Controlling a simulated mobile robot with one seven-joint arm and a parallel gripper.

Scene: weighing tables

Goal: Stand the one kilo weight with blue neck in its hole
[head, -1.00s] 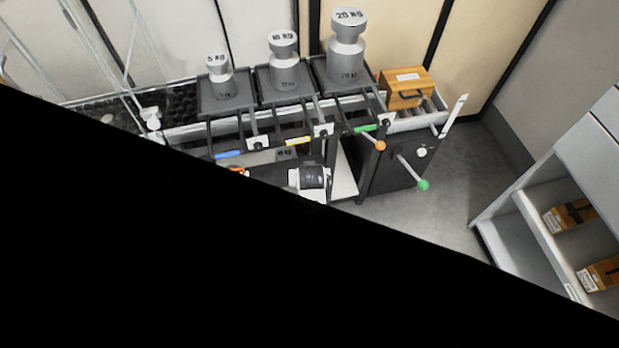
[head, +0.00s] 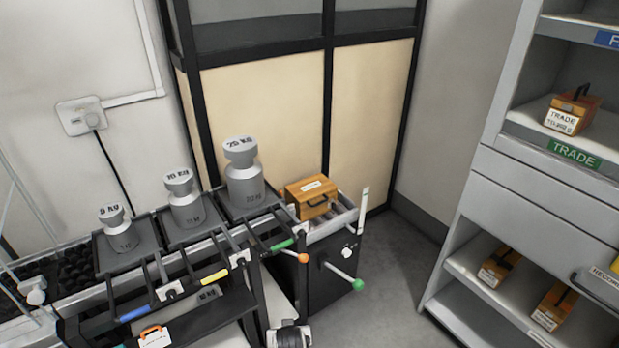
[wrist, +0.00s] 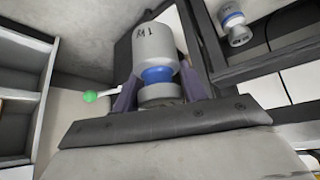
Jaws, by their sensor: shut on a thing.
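In the wrist view, my gripper (wrist: 160,80) is shut on a grey metal weight (wrist: 155,45) with a blue neck. The weight's marking is partly readable, starting with a 1 and a K. The fingers sit on both sides of the blue neck, and the weight's wide body extends away from the gripper. A second, smaller-looking grey piece with a blue band (wrist: 235,25) is at the top right over a dark surface. I cannot make out the hole for the held weight in either view.
In the head view, three large weights, 5 kg (head: 121,237), 10 kg (head: 186,208) and 20 kg (head: 245,188), stand on dark trays. A wooden box (head: 311,197) is beside them. Rods with coloured ends stick out in front. Shelves (head: 480,270) stand at right; floor between is clear.

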